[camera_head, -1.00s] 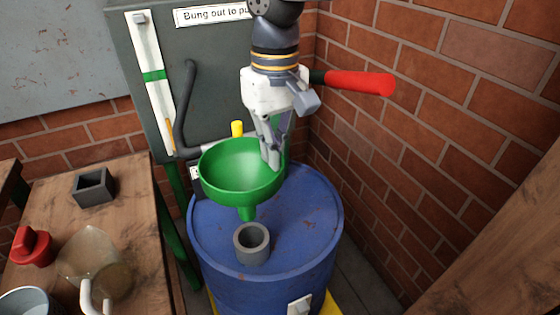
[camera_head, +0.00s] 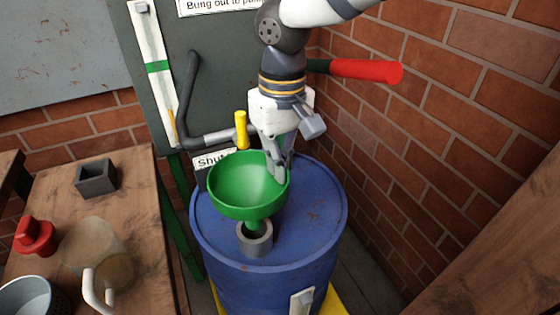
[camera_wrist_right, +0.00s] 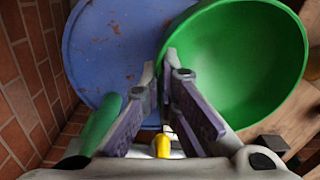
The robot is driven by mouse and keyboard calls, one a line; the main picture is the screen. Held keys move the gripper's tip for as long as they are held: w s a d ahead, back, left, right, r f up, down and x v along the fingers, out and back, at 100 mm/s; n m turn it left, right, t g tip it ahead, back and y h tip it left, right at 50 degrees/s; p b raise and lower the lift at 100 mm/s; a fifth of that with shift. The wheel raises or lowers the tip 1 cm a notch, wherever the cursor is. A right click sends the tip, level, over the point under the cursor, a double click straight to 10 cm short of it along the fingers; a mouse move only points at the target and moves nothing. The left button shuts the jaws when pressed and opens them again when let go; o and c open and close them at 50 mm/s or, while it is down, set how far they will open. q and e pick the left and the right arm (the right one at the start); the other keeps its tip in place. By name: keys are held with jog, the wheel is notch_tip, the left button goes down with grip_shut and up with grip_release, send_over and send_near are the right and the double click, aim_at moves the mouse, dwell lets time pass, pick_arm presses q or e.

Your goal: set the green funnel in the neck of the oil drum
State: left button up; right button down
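The green funnel (camera_head: 248,185) is upright above the blue oil drum (camera_head: 300,225). Its spout reaches down to the grey neck (camera_head: 256,245) on the drum top, and the spout's lower end is hidden at the neck's opening. My right gripper (camera_head: 280,172) is shut on the funnel's rim on the right side. In the right wrist view, the funnel's rim (camera_wrist_right: 240,65) passes between the two fingertips (camera_wrist_right: 160,68), with the drum top (camera_wrist_right: 110,50) beyond. My left gripper is not in view.
A brick wall (camera_head: 430,150) stands close on the right. Behind the drum are a grey tank (camera_head: 225,75), a yellow handle (camera_head: 241,130) and a red lever (camera_head: 365,71). A wooden table (camera_head: 135,215) at left holds a grey square block (camera_head: 96,178), a jug (camera_head: 95,250) and a red object (camera_head: 34,236).

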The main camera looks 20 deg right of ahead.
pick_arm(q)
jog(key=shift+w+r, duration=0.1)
pick_arm(e)
jog(key=shift+r, duration=0.1)
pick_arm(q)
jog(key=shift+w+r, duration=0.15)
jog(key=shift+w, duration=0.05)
pick_arm(e)
jog(key=shift+f, duration=1.4)
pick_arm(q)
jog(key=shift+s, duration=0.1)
pick_arm(e)
jog(key=shift+f, duration=0.1)
